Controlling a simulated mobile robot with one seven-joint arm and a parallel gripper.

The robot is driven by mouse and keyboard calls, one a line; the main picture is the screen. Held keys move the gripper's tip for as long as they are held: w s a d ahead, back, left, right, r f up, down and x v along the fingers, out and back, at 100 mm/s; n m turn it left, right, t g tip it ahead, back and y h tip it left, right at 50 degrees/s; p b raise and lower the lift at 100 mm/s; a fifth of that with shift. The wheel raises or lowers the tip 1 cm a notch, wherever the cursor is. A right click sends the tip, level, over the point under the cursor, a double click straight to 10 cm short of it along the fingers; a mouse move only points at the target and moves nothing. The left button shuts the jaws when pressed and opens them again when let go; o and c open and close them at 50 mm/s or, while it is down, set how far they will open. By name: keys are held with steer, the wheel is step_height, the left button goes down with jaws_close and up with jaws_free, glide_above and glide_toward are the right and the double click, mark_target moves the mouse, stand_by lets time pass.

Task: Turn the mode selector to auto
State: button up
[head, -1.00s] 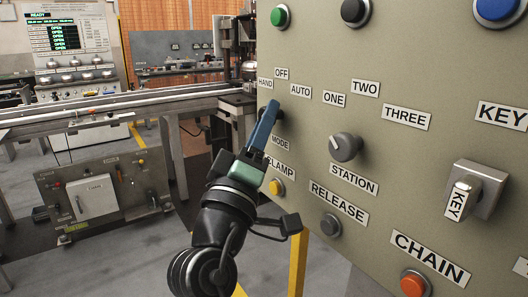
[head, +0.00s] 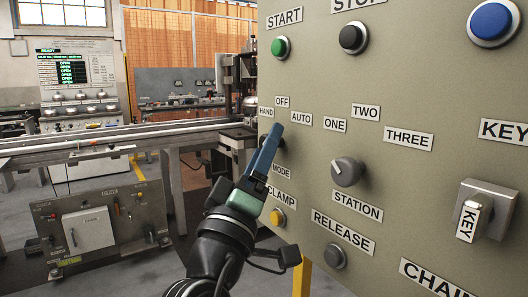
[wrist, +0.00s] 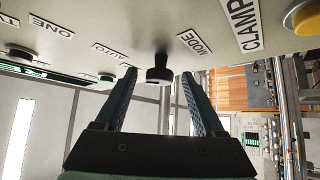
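The mode selector is a black knob on the beige panel (head: 400,60). In the wrist view the knob (wrist: 160,75) sits between the fingertips, with a visible gap on each side. My gripper (head: 275,130) is open around it; its blue fingers also show in the wrist view (wrist: 159,76). In the head view the fingers hide most of the knob, so its pointing direction cannot be told. Around it are the labels HAND (head: 266,112), OFF (head: 282,102) and AUTO (head: 301,120), with MODE (head: 281,172) below.
The station knob (head: 347,172) is to the right, and a yellow clamp button (head: 277,217) is below. A grey key switch (head: 485,209) juts out at far right. Green (head: 280,47) and black (head: 353,39) buttons are above. A conveyor (head: 120,146) stands behind at left.

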steer(key=b+v, duration=0.1)
steer(key=v, duration=1.2)
steer(key=s+d+r+m+t+y, duration=0.25)
steer(key=s+r+m+y, duration=0.2)
steer(key=r, duration=0.45)
steer(key=s+d+r+m+t+y, duration=0.25)
steer(key=s+r+y, duration=0.2)
steer(key=r, duration=0.45)
step_height(320, 180, up, 36)
steer(key=a+p, duration=0.1)
steer(key=p, duration=3.5)
steer(key=shift+s+r, duration=0.2)
steer(key=shift+s, duration=0.2)
